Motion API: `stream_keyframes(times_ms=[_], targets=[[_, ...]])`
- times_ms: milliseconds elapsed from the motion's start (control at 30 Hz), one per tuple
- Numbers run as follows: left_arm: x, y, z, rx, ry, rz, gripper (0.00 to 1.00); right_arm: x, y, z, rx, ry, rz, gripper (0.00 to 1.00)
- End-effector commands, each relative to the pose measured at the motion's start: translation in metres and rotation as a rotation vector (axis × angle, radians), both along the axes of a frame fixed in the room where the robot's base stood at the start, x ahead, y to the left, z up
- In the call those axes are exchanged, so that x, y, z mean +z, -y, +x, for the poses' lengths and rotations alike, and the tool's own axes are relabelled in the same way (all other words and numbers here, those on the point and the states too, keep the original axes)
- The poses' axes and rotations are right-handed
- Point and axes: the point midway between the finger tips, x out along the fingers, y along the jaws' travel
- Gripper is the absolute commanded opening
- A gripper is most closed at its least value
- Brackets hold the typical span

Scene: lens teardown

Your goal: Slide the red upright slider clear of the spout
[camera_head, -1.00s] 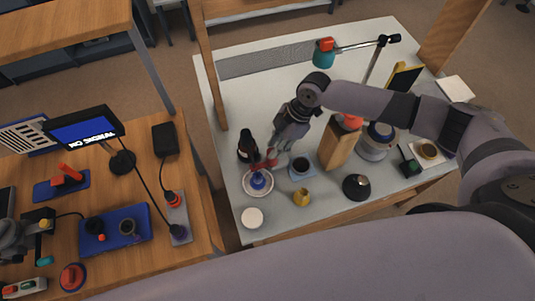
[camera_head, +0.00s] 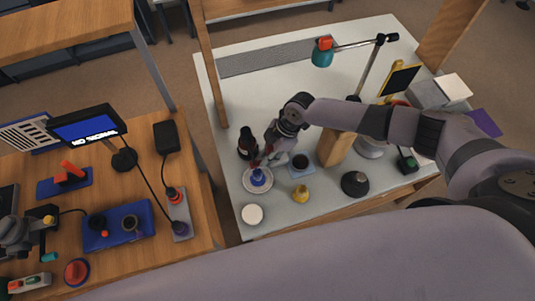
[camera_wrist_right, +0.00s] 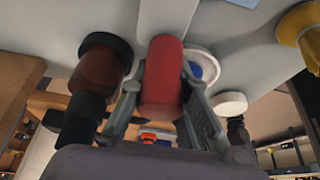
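In the right wrist view a red cylinder (camera_wrist_right: 163,80) stands between the two fingers of my right gripper (camera_wrist_right: 163,92), which press close on both sides of it. I cannot tell whether it is the red upright slider. In the head view my right gripper (camera_head: 265,158) is low over the table, just above a blue piece (camera_head: 258,177) on a white saucer (camera_head: 247,187). Red shows at its fingertips. On the wooden table a red tilted part (camera_head: 72,168) sits on a blue base. No spout can be clearly made out. My left gripper is not in view.
A dark brown bottle (camera_head: 246,146) stands left of my right gripper. A dark cup (camera_head: 301,162), a yellow pot (camera_head: 301,192), a black dome (camera_head: 355,183), a white disc (camera_head: 252,214) and a wooden block (camera_head: 336,148) stand nearby. The table's far middle is clear.

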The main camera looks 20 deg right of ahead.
Motion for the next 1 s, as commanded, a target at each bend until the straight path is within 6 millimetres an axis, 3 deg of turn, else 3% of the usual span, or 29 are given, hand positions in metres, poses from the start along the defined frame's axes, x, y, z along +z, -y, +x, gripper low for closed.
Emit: stream_keyframes(times_ms=[133,700,1000], targets=[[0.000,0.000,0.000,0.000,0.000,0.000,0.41,0.000,0.000,0.000,0.000,0.001,0.000,0.00],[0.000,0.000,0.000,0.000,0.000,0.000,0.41,0.000,0.001,0.001,-0.001,0.002,0.000,0.00],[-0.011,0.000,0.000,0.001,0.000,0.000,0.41,-0.001,0.035,0.002,-0.001,0.003,-0.001,0.00]])
